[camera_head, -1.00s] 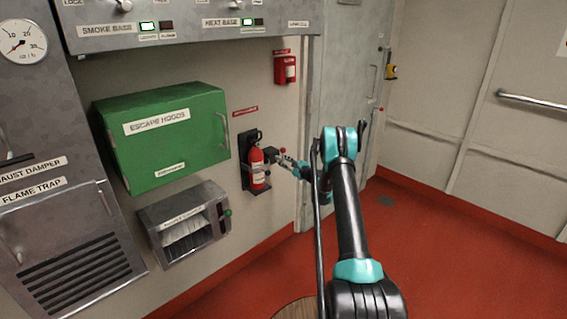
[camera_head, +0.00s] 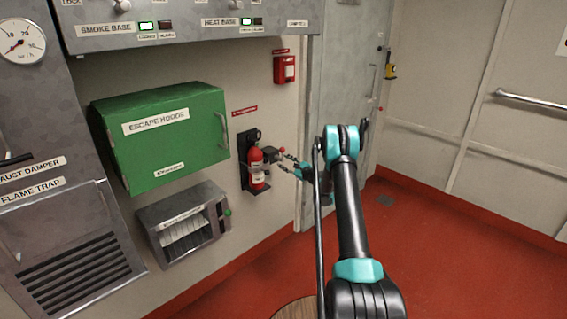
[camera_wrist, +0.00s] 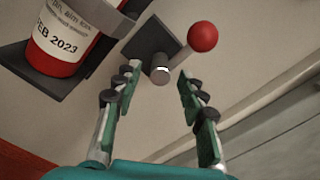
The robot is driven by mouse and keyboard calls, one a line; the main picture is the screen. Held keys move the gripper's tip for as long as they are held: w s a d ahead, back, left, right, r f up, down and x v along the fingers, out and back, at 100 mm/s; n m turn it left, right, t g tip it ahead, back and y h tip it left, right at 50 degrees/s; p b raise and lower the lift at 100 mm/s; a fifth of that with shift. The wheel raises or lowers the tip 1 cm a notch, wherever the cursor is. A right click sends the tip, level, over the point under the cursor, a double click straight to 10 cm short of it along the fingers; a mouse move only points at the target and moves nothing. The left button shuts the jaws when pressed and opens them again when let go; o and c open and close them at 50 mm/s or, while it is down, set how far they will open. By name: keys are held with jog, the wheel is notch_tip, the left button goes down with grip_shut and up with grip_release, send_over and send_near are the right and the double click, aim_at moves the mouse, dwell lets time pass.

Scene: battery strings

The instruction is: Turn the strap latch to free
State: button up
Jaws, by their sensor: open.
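The strap latch shows in the wrist view as a dark block (camera_wrist: 150,42) with a round grey pivot with a white mark (camera_wrist: 160,72) and a lever ending in a red ball (camera_wrist: 202,37). The red ball lies at the upper right of the block. My gripper (camera_wrist: 158,82) is open, its fingers either side of the pivot in the picture, with nothing held. Contact cannot be told. In the head view my gripper (camera_head: 288,162) is just right of the red extinguisher (camera_head: 256,168), which sits upright in its dark wall bracket; it also shows in the wrist view (camera_wrist: 70,32).
A green escape hoods box (camera_head: 165,135) and a metal dispenser (camera_head: 185,225) are on the wall to the left. A red call box (camera_head: 285,69) is above. A grey door (camera_head: 345,90) stands behind my arm. The red floor (camera_head: 450,260) at right is clear.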

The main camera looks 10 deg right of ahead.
jog(key=v, duration=1)
jog(key=shift+s+d, duration=0.15)
jog(key=shift+s, duration=0.05)
jog(key=s+a+r+n+g+h, duration=0.25)
jog(key=s+a+r+n, duration=0.3)
jog(key=s, duration=0.45)
jog(key=s+a+r+n+g+h, duration=0.1)
jog(key=s+a+r+n+g, duration=0.4)
jog(key=s, duration=0.6)
jog(key=s+d+f+n+g+h, duration=0.1)
jog(key=s+n, duration=0.3)
jog(key=s, duration=0.7)
jog(key=s+d+n+g+h, duration=0.1)
jog(key=s+d+n+h, duration=0.2)
jog(key=s, duration=0.8)
jog(key=s+d+f+n+g+h, duration=0.1)
jog(key=s+d+n+h, duration=0.1)
jog(key=s, duration=1)
jog(key=n+h, duration=0.1)
jog(key=n, duration=0.1)
jog(key=shift+d+f+n, duration=0.25)
jog(key=shift+f+n, duration=0.1)
jog(key=shift+f, duration=0.05)
